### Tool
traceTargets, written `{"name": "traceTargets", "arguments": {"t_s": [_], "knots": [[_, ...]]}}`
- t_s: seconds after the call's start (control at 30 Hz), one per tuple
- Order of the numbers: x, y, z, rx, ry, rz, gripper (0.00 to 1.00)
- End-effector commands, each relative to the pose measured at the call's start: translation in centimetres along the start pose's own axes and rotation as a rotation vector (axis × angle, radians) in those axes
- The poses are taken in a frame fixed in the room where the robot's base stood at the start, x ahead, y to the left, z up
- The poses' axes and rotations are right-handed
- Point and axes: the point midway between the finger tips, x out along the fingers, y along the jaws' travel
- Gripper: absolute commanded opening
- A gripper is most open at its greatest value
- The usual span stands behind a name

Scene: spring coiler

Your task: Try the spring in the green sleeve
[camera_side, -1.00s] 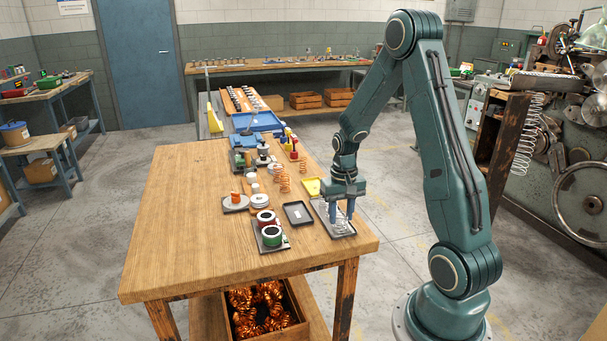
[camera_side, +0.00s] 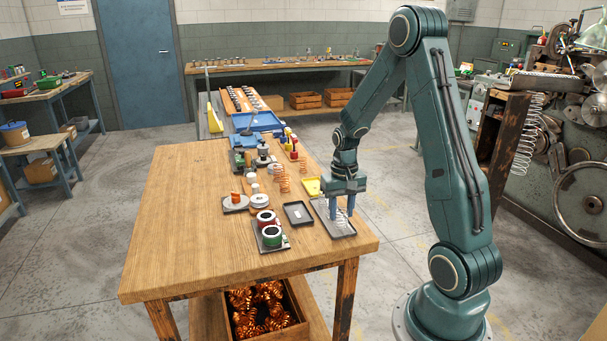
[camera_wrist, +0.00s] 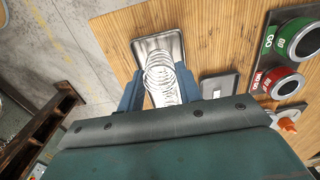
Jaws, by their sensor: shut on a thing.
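My gripper (camera_side: 343,211) is over the metal tray (camera_side: 341,229) at the table's front right. In the wrist view, its blue fingers (camera_wrist: 160,92) are shut on a silver coil spring (camera_wrist: 160,68), with the tray (camera_wrist: 146,46) beyond it. Whether the spring still touches the tray is hard to tell. The green sleeve (camera_side: 272,244) stands on a dark base left of my gripper, its round opening facing up. It also shows in the wrist view (camera_wrist: 271,40), marked GO, at the upper right.
A red sleeve (camera_side: 260,223) marked NO GO stands behind the green one on the same base. A dark shallow tray (camera_side: 298,213) lies between the sleeves and my gripper. The table's left side is clear.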

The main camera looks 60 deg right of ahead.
Motion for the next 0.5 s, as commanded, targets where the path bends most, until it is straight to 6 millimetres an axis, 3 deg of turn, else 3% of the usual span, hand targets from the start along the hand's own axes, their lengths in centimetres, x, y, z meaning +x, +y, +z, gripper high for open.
{"name": "traceTargets", "arguments": {"t_s": [0.27,0.5], "knots": [[-0.2,-0.4,-0.2,-0.013,0.001,0.000,0.22],[-1.2,-2.9,-0.9,-0.084,0.004,-0.001,0.22]]}}
